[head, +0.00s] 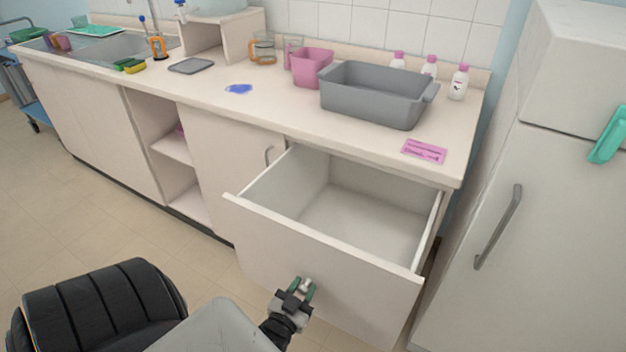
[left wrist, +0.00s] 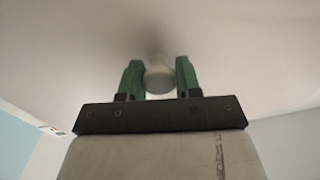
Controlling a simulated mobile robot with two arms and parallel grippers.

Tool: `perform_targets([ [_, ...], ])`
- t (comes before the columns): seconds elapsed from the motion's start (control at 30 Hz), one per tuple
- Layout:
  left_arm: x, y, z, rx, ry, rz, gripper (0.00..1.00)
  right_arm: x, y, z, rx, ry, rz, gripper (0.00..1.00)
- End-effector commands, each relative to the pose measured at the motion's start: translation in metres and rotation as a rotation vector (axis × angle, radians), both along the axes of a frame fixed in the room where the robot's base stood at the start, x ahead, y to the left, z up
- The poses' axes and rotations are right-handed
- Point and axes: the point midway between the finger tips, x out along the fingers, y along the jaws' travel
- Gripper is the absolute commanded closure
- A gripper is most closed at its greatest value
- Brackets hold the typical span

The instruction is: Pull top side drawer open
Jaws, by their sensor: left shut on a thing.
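The top side drawer (head: 330,275) stands pulled far out from the right end of the counter, and the part of its inside that shows is empty. My left gripper (head: 303,287) is at the drawer's front face, shut on its round knob. In the left wrist view the knob (left wrist: 159,78) sits between the two green fingers of my left gripper (left wrist: 159,80). In the head view the knob is mostly hidden by the fingers. My right gripper is not in view.
The counter (head: 290,118) above the drawer holds a grey basin (head: 375,95), a pink container (head: 312,68) and several white bottles with pink caps. A pink card (head: 424,151) lies near the counter's front edge. A fridge (head: 560,200) stands close on the right. Open floor (head: 110,220) lies to the left.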

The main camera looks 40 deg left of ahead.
Motion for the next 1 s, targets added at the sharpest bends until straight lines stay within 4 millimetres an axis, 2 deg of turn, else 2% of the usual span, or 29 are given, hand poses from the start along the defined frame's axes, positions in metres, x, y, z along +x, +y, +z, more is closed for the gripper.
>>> perform_targets([
  [0.03,-0.013,-0.003,0.004,-0.003,0.001,0.001,1.00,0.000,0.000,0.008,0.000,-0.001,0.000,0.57],
  [0.2,-0.044,-0.010,0.003,-0.002,0.000,0.001,1.00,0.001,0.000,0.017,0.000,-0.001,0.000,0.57],
  [0.4,-0.068,-0.016,0.002,-0.002,-0.002,0.002,1.00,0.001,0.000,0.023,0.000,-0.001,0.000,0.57],
  [0.6,-0.077,-0.018,0.001,-0.001,-0.004,0.002,1.00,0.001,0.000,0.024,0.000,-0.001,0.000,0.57],
  [0.97,-0.078,-0.018,0.001,0.000,-0.004,0.001,1.00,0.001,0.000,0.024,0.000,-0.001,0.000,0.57],
  [1.0,-0.078,-0.018,0.001,0.000,-0.004,0.001,0.64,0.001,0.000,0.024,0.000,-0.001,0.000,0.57],
])
